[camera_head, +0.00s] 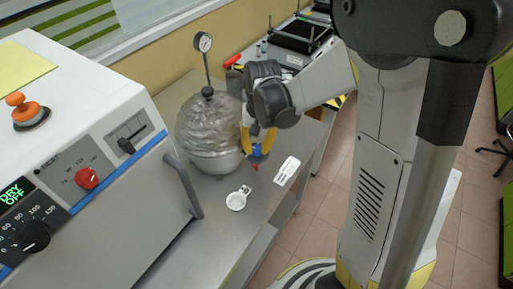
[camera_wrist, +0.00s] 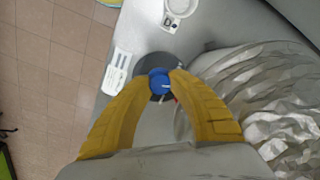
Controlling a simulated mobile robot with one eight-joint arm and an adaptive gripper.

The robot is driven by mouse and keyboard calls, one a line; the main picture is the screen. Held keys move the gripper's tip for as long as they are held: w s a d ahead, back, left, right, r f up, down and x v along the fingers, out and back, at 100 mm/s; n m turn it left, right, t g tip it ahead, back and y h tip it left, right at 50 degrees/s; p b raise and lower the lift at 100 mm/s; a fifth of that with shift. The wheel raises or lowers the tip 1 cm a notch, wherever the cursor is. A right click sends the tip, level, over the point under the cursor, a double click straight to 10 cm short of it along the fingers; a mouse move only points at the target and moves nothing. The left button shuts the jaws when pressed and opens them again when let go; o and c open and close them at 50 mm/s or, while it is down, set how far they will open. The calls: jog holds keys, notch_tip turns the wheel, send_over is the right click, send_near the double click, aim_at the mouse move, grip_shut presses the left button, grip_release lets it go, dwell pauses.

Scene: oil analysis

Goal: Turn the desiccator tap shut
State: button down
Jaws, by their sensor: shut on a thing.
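The desiccator (camera_head: 208,125) stands on the grey bench, a rounded vessel with a crinkled, shiny dome and a gauge (camera_head: 203,42) on a stem above it. Its crinkled dome also fills the right of the wrist view (camera_wrist: 270,95). The blue tap (camera_head: 257,151) is on the desiccator's right side. My gripper (camera_head: 256,146) reaches in from the upper right. In the wrist view its yellow fingertips (camera_wrist: 161,78) are shut on the blue tap knob (camera_wrist: 159,86), one on each side. The fingers hide part of the tap, and I cannot tell its turn angle surely.
A small white cup-like dish (camera_head: 238,199) and a white flat card-like item (camera_head: 287,171) lie on the bench (camera_head: 215,230) in front of the tap. A white oven-like machine (camera_head: 90,150) with dials and a handle stands at left. Black equipment (camera_head: 300,36) stands behind.

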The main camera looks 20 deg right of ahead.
aim_at(259, 148)
jog(key=shift+m, duration=1.6)
jog(key=c, duration=1.1)
grip_release()
jog(key=shift+d, duration=0.1)
jog(key=shift+c, duration=0.2)
jog(key=shift+r, duration=0.1)
jog(key=shift+r, duration=0.35)
jog(key=r, duration=0.7)
jog(key=shift+s+d+r, duration=0.1)
jog(key=shift+s+d, duration=0.1)
